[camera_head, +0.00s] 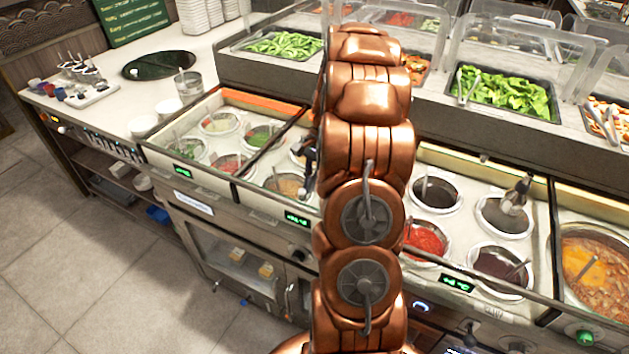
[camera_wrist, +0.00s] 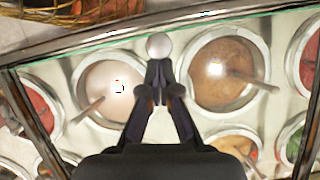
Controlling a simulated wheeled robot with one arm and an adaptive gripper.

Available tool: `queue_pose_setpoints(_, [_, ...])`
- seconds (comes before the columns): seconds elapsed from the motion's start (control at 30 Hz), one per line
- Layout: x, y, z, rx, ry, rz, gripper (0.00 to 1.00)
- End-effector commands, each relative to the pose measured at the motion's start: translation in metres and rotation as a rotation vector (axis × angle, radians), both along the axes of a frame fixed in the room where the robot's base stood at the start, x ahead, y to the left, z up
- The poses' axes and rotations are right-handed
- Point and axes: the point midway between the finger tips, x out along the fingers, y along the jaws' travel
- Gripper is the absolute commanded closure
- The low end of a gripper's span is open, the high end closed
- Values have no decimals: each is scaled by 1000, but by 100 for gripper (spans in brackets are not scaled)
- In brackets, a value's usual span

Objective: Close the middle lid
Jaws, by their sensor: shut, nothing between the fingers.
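The middle section of the sauce counter is partly hidden behind my copper arm in the head view; one sauce well (camera_head: 286,185) shows beside it. In the wrist view a round silver knob (camera_wrist: 159,45) sits just past my gripper's fingertips (camera_wrist: 160,72), near a green-tinted glass edge (camera_wrist: 105,49) along the dark front rail. I cannot tell how far the lid is closed. My gripper is shut and empty, above a pale sauce well (camera_wrist: 108,88) and a brown sauce well (camera_wrist: 218,72). In the head view my gripper (camera_head: 308,155) is a small dark shape left of the arm.
Left sauce wells (camera_head: 220,124) and right sauce wells (camera_head: 437,193) flank the middle. Behind, a raised shelf holds salad trays (camera_head: 505,92) under clear covers. A pot of soup (camera_head: 598,272) is at far right. Open floor (camera_head: 80,250) lies at left.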

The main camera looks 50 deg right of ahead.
Motion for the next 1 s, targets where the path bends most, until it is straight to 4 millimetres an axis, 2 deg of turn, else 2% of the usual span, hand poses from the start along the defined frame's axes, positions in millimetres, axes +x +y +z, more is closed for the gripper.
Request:
queue_pose_setpoints(0.17, [-3, 10, 0, 4, 2, 2, 100])
queue_pose_setpoints(0.63, [-4, 12, 4, 15, 8, 6, 100])
queue_pose_setpoints(0.77, [-2, 8, 16, 13, 5, 7, 100])
queue_pose_setpoints(1.0, [2, -10, 50, 4, -1, 9, 100])
